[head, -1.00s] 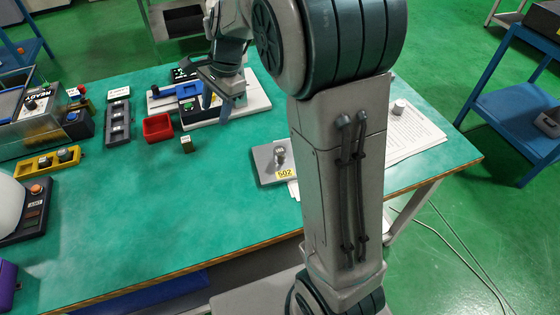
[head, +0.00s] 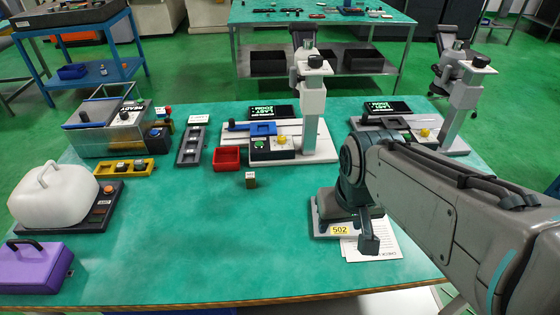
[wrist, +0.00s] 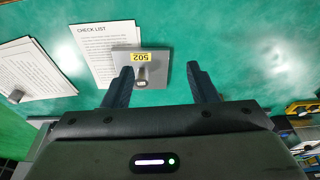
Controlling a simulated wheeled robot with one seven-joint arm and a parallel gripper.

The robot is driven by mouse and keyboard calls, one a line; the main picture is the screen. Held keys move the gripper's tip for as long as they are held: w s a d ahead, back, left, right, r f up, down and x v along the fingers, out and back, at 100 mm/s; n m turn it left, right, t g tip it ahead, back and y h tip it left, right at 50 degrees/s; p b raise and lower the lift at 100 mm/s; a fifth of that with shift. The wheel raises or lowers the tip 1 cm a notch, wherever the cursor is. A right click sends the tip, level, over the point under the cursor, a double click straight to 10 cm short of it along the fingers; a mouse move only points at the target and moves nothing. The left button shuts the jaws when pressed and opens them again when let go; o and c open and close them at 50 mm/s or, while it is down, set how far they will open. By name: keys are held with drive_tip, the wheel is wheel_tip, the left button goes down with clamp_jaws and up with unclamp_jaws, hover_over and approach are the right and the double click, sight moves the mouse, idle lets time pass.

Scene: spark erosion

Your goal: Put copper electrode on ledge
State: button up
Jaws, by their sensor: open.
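My gripper (head: 366,238) is open and empty, pointing down over the grey plate (head: 322,229) with the yellow 502 label. In the wrist view the plate (wrist: 122,58) lies just beyond my open fingers (wrist: 159,72). A short metal peg (wrist: 141,76) stands on it, between the finger lines and nearer the left one. I cannot make out which surface is the ledge.
A red bin (head: 227,159), a yellow holder (head: 126,168) and a dark grey holder (head: 190,147) stand left of one machine (head: 273,150). A second machine (head: 412,133) is behind my arm. A checklist sheet (wrist: 101,45) lies under the plate. The table's front middle is clear.

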drive_tip(key=w+a+r+n+g+p, duration=0.1)
drive_tip(key=w+a+r+n+p, duration=0.2)
drive_tip(key=w, duration=0.6)
drive_tip(key=n+g+h+p, duration=0.1)
drive_tip(key=n+h+p, duration=0.25)
drive_tip(key=n, duration=0.75)
hover_over(249, 175)
drive_tip(key=s+d, duration=0.2)
drive_tip(key=s, duration=0.2)
wheel_tip(249, 175, down, 2)
drive_tip(key=w+a+f+n+h+p, duration=0.1)
drive_tip(key=w+a+f+n+p, duration=0.1)
drive_tip(key=w+a+f+n, duration=0.3)
drive_tip(key=shift+m+g, duration=0.3)
drive_tip(key=shift+m, duration=0.3)
drive_tip(key=x, duration=0.3)
drive_tip(key=a+p+x, duration=0.1)
drive_tip(key=x, duration=0.2)
drive_tip(key=s+x, duration=0.1)
drive_tip(key=x, duration=0.2)
drive_tip(key=shift+a+f+p, duration=0.3)
drive_tip(key=shift+a, duration=0.05)
drive_tip(key=shift+a+p+x, duration=0.2)
drive_tip(key=shift+p+x, duration=0.7)
drive_tip(key=shift+x, duration=1.7)
clamp_jaws()
